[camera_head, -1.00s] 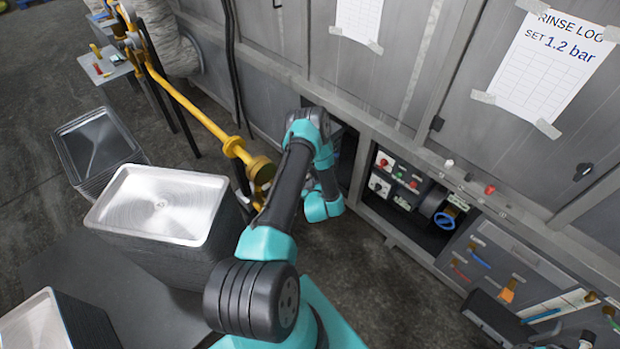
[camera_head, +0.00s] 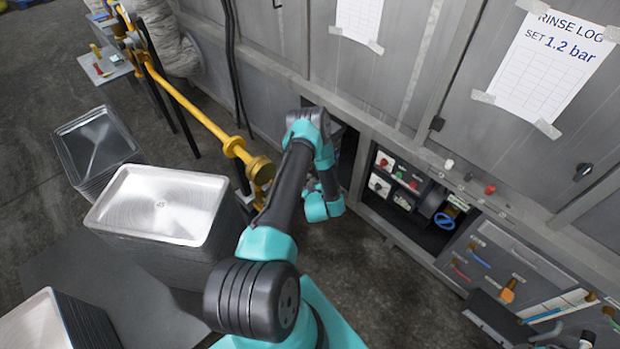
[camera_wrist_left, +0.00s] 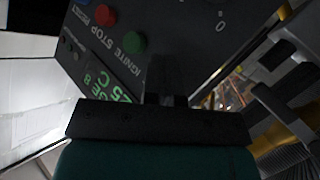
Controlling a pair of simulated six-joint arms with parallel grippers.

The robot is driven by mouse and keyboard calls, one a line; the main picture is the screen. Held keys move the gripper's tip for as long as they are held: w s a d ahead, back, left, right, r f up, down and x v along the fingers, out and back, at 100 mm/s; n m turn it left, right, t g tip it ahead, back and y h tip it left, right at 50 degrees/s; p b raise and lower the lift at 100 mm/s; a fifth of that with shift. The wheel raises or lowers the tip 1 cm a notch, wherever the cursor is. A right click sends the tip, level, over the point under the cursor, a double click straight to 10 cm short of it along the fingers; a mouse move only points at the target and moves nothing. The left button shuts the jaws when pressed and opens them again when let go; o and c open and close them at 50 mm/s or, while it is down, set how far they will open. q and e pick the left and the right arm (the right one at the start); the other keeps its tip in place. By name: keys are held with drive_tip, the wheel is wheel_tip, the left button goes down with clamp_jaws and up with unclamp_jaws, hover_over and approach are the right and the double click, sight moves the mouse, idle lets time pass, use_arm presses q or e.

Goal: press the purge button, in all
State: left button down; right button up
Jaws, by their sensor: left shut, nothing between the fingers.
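My left arm reaches into a dark opening in the grey machine wall in the head view, where its fingertips are hidden. In the left wrist view my left gripper (camera_wrist_left: 165,72) is shut and empty, with its fingers by a dark control panel (camera_wrist_left: 95,60). Close to the fingertips is a green button (camera_wrist_left: 134,42) by the word IGNITE. A red button (camera_wrist_left: 105,15) by STOP is further up-left, and part of a blue button shows at the top edge. I cannot make out a purge label, or whether the fingers touch the panel. The right gripper does not show.
Right of the opening, a recess holds switch boxes and a blue handwheel (camera_head: 445,221). Small knobs line the ledge above. A yellow pipe (camera_head: 200,115) runs left of my arm. Stacked pans (camera_head: 215,215) stand at left. In the wrist view, a green-lit display (camera_wrist_left: 103,88) sits on the panel.

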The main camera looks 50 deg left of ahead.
use_arm(q)
drive_tip(key=shift+d, duration=0.6)
drive_tip(key=shift+d, duration=0.1)
drive_tip(key=shift+w+d, duration=0.15)
drive_tip(key=shift+d, duration=1.05)
drive_tip(key=shift+w+d, duration=0.1)
drive_tip(key=shift+d, duration=1.05)
drive_tip(key=shift+w+d, duration=0.1)
drive_tip(key=d+r+m+g+h, duration=0.1)
drive_tip(key=d+r+m+h, duration=0.1)
drive_tip(key=d+m+h, duration=0.3)
drive_tip(key=d+r+h, duration=0.2)
drive_tip(key=d, duration=0.6)
drive_tip(key=d+r+m+g+h, duration=0.1)
drive_tip(key=d+r+m+h, duration=0.1)
drive_tip(key=d+m+h, duration=0.3)
drive_tip(key=s+d+r+m+g+h, duration=0.3)
drive_tip(key=s+d+r+g, duration=0.3)
drive_tip(key=s+d, duration=0.6)
wheel_tip(320, 180, up, 2)
drive_tip(key=shift+s+d+r+m+h, duration=0.2)
drive_tip(key=shift+s+m+h, duration=0.1)
drive_tip(key=shift+s+m, duration=0.3)
drive_tip(key=shift+w, duration=0.1)
